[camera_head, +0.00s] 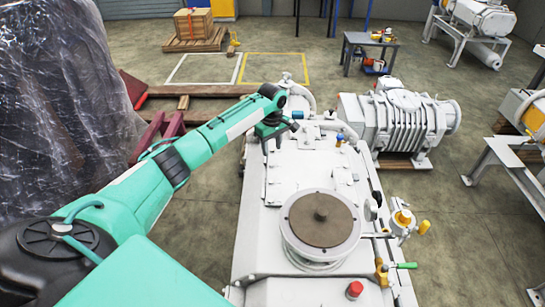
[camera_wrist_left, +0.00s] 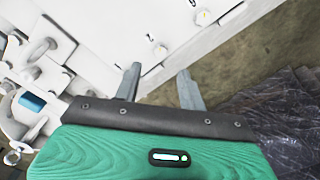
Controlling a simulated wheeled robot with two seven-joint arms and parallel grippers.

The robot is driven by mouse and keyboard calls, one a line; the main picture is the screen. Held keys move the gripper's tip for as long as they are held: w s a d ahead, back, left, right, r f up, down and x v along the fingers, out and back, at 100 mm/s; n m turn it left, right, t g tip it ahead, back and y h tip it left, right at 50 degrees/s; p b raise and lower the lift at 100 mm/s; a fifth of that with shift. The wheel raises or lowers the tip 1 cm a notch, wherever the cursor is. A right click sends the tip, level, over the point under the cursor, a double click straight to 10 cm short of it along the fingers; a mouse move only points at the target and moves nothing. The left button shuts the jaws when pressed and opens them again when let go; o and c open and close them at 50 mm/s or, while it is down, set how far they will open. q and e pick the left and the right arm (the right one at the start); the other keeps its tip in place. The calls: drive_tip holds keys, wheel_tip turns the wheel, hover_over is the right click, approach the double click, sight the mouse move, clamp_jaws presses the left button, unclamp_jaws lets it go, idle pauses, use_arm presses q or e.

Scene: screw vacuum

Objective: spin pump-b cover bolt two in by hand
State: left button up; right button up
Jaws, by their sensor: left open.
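A large white pump (camera_head: 290,215) fills the middle of the head view, with a pale cover plate (camera_head: 305,178) on top. My left gripper (camera_head: 272,145) is over the plate's far left corner, fingers pointing down. In the left wrist view its two fingers (camera_wrist_left: 158,74) are apart, with nothing seen between them. A bolt head (camera_wrist_left: 160,50) sits on the white cover just beyond the fingertips, and another bolt head (camera_wrist_left: 204,17) is farther along the edge. Small dark marks lie beside them, too small to read. I cannot tell which is bolt two. My right gripper is not in view.
A round brown-topped flange (camera_head: 322,218) stands on the near part of the pump. A red cap (camera_head: 354,289) and a green-handled valve (camera_head: 402,265) are at the near right. A ribbed blower (camera_head: 405,120) stands behind right. Dark plastic-wrapped goods (camera_head: 60,90) are at left.

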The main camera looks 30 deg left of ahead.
sight(272, 164)
use_arm(q)
wheel_tip(272, 164, down, 5)
drive_tip(key=shift+s+f+p, duration=0.1)
drive_tip(key=shift+f+p, duration=0.1)
drive_tip(key=shift+p, duration=0.25)
drive_tip(key=shift+f, duration=0.5)
drive_tip(key=c, duration=0.7)
clamp_jaws()
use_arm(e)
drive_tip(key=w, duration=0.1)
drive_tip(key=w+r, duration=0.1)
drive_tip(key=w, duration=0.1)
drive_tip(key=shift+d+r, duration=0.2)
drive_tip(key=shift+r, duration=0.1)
